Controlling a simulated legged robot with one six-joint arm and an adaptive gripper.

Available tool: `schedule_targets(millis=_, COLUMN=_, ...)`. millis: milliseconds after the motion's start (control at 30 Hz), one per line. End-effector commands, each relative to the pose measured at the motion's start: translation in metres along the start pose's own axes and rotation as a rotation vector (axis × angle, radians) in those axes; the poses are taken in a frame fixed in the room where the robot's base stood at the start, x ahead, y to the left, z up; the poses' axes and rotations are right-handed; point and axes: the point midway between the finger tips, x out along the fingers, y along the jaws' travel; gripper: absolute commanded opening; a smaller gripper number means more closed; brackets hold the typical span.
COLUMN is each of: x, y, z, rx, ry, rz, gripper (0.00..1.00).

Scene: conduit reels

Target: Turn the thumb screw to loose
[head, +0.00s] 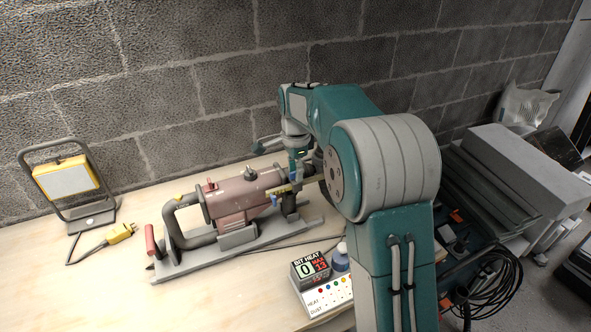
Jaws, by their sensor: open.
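A drill-like machine with a dull pink motor body (240,195) lies on a grey base on the bench. It has a grey curved handle (175,222) and a red grip at its left end. A small dark knob (250,173) stands on top of the body. A yellow strip with a small blue part (274,199) is at its right end. I cannot tell which of these small parts is the thumb screw. My gripper (297,180) is over the right end of the machine, pointing down and open. Its fingertips are small, and whether they touch anything is unclear.
A yellow work lamp (67,178) and its yellow plug (119,233) are at the left. A block wall is behind. The front left bench is clear.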

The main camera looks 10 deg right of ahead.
Motion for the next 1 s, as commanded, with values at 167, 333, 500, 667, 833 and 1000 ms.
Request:
schedule_targets(millis=167, x=-0.0001, y=-0.0001, z=0.0000, rx=0.000, ry=0.000, rz=0.000, gripper=0.00)
schedule_targets(millis=333, x=0.0001, y=-0.0005, z=0.0000, rx=0.000, ry=0.000, rz=0.000, gripper=0.00)
schedule_targets(millis=500, x=0.0005, y=-0.0009, z=-0.0001, rx=-0.012, ry=0.000, rz=0.000, gripper=0.00)
schedule_targets(millis=667, x=0.0007, y=-0.0009, z=-0.0001, rx=-0.061, ry=0.000, rz=0.000, gripper=0.00)
schedule_targets(millis=833, x=0.0008, y=-0.0009, z=0.0000, rx=-0.166, ry=0.000, rz=0.000, gripper=0.00)
schedule_targets(millis=1000, x=0.0009, y=-0.0009, z=0.0000, rx=-0.313, ry=0.000, rz=0.000, gripper=0.00)
